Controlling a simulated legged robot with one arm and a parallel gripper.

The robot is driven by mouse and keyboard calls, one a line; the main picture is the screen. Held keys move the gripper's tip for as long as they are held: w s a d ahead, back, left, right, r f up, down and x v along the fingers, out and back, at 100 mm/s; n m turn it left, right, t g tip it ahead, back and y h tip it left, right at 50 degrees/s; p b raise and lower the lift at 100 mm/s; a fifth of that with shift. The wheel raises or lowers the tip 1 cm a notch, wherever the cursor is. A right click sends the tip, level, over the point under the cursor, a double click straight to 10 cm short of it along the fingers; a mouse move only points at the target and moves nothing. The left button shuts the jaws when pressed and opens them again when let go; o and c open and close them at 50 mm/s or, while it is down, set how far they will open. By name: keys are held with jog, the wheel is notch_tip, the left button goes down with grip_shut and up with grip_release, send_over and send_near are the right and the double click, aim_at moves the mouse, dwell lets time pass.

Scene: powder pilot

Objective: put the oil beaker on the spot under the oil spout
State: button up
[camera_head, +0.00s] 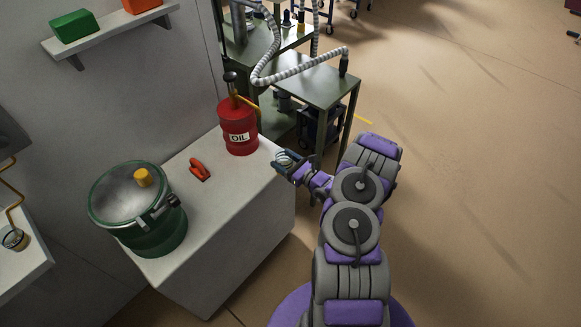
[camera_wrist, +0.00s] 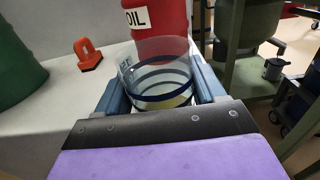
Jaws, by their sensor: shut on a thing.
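The oil beaker (camera_wrist: 160,77) is clear glass with dark blue bands. My gripper (camera_head: 287,163) is shut on it, with one finger on each side in the wrist view (camera_wrist: 160,92). In the head view the beaker is small and partly hidden by my gripper, at the right edge of the white counter (camera_head: 235,215). The red oil can (camera_head: 238,128), labelled OIL, stands on the counter just behind and left of the beaker. Its yellow spout (camera_head: 247,104) points right and down toward the counter's edge. Whether the beaker touches the counter cannot be told.
A red-orange clamp-like object (camera_head: 200,169) lies on the counter left of the can. A green pot with a glass lid (camera_head: 150,235) stands at the front left. A metal table (camera_head: 318,85) with a ribbed hose stands behind. The floor at right is clear.

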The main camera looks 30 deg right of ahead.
jog(key=x, duration=0.6)
jog(key=f+x, duration=0.1)
jog(key=x, duration=0.2)
jog(key=shift+w+a, duration=0.3)
jog(key=shift+w, duration=0.4)
jog(key=shift+r, duration=0.1)
jog(key=shift+f, duration=0.6)
dwell(0.4)
jog(key=o, duration=1.2)
jog(key=shift+c, duration=0.2)
jog(key=shift+s, duration=0.1)
jog(key=shift+s, duration=0.1)
jog(key=shift+p+v, duration=2.35)
jog(key=shift+v, duration=3.15)
jog(key=shift+p+v, duration=0.4)
jog(key=shift+v, duration=1)
